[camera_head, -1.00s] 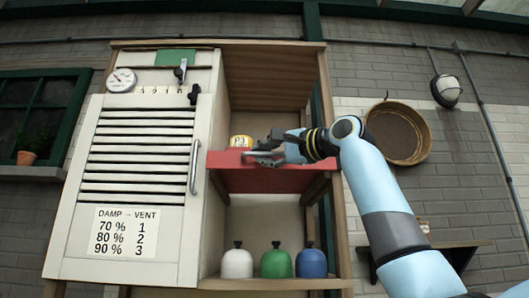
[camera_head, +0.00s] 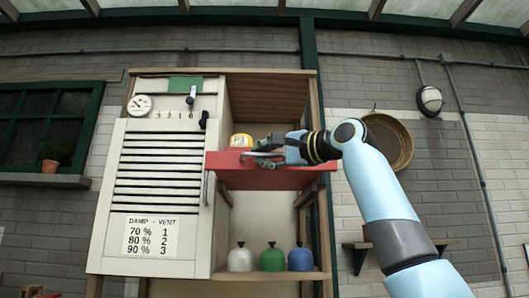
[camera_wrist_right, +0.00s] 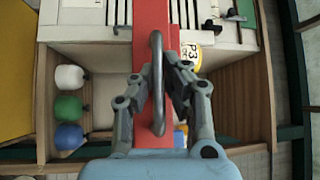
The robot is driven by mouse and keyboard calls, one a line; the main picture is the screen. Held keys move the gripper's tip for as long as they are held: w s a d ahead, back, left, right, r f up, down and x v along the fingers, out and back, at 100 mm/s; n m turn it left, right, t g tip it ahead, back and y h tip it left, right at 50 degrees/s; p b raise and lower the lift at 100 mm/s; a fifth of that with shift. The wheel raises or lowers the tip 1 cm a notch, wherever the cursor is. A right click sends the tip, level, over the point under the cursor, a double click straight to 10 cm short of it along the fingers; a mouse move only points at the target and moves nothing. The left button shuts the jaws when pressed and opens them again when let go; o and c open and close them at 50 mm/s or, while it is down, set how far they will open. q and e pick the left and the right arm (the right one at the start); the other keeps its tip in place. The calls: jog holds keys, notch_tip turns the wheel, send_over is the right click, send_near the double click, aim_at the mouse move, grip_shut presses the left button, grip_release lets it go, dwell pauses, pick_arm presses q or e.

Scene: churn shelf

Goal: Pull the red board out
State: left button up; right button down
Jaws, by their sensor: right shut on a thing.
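The red board (camera_head: 235,176) sits in the open cabinet at mid height and juts out in front of it. In the right wrist view its red front face (camera_wrist_right: 152,20) carries a grey bar handle (camera_wrist_right: 156,45). My right gripper (camera_head: 262,157) is at the board's front, shut on the handle; the wrist view shows its fingers (camera_wrist_right: 160,88) on either side of the bar. A yellow-and-white can marked P3 (camera_head: 241,141) shows just above the board; its base is hidden. My left gripper is not in view.
White, green and blue bottles (camera_head: 271,259) stand on the lower shelf, clear below the board. A white slatted door (camera_head: 155,190) lies to the left, its handle partly covered by the board. A round basket (camera_head: 388,143) hangs on the right wall.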

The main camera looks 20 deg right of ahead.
jog(key=shift+w+f, duration=0.1)
jog(key=shift+f, duration=0.25)
jog(key=c, duration=1.4)
grip_release()
jog(key=shift+w+d, duration=0.1)
jog(key=shift+w, duration=0.05)
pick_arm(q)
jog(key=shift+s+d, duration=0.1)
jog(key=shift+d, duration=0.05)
pick_arm(e)
jog(key=shift+r, duration=0.1)
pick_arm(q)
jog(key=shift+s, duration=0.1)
pick_arm(e)
jog(key=shift+s+r, duration=0.1)
jog(key=shift+s, duration=0.1)
jog(key=shift+v, duration=5.9)
